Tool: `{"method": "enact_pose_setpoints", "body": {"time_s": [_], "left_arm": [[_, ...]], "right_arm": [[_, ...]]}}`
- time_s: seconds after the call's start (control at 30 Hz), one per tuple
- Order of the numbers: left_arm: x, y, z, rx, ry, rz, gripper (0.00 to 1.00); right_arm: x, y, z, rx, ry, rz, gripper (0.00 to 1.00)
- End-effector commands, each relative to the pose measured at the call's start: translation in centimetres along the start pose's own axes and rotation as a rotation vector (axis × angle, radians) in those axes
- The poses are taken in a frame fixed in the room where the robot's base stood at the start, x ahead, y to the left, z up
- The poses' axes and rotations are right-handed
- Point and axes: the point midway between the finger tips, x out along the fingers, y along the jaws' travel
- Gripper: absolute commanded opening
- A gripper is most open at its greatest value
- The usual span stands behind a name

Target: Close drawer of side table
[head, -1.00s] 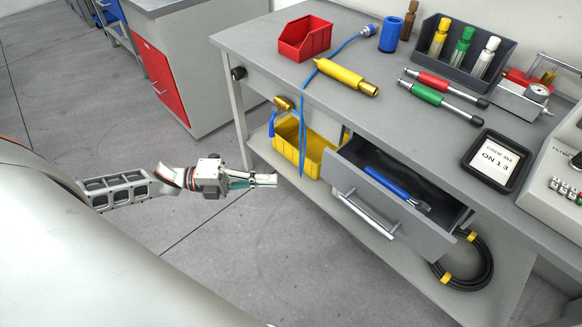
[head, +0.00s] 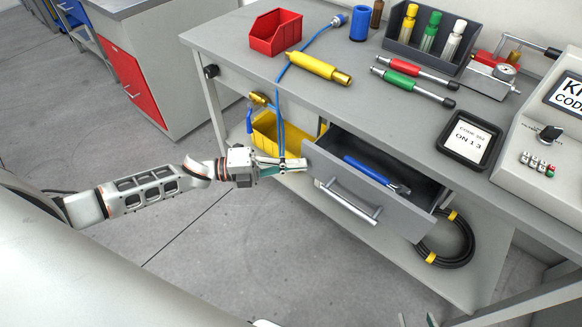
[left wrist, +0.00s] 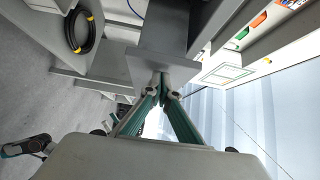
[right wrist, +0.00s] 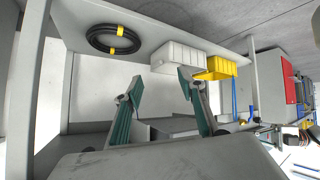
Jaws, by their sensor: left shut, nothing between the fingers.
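The side table's drawer (head: 326,184) is pulled out in the head view. Its grey front has a silver bar handle (head: 350,204), and a blue-handled tool (head: 372,172) lies inside. My left gripper (head: 303,164) is shut and empty, at the upper left corner of the drawer front; I cannot tell whether it touches. In the left wrist view, the shut fingertips (left wrist: 162,82) point at a grey panel (left wrist: 158,66), seemingly the drawer front. In the right wrist view, my right gripper (right wrist: 161,84) has its fingers spread and empty, facing the table's underside area.
The side table top (head: 385,117) holds a red bin (head: 275,36), a yellow tool (head: 318,69), a tilted display (head: 469,140) and other tools. A yellow bin (head: 283,143) and a coiled black cable (head: 447,243) are on the lower shelf. Floor before the table is clear.

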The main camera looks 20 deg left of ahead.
Motion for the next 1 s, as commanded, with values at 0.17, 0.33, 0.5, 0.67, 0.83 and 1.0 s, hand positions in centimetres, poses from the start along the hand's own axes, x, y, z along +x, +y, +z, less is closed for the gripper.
{"method": "enact_pose_setpoints", "body": {"time_s": [0.17,0.33,0.5,0.67,0.83,1.0], "left_arm": [[0.0,0.0,0.0,0.000,0.000,0.000,0.00],[0.2,0.0,0.2,0.000,0.000,0.000,0.00],[1.8,0.4,1.8,-0.001,-0.001,0.000,0.00],[4.1,0.6,4.0,-0.004,0.000,0.000,0.00],[6.4,0.6,6.4,-0.004,-0.001,0.001,0.00],[8.1,0.5,8.1,-0.004,0.000,0.002,0.00]], "right_arm": [[0.0,0.1,-0.3,0.000,0.005,0.001,0.40],[0.1,0.1,-0.2,0.000,0.004,0.001,0.40],[0.3,-0.4,0.8,0.002,-0.007,-0.006,0.40],[0.7,-0.6,0.5,-0.001,0.005,-0.013,0.40],[1.0,-0.7,0.1,-0.007,0.020,-0.020,0.40],[1.0,-1.2,-0.2,-0.006,0.026,-0.030,0.40]]}}
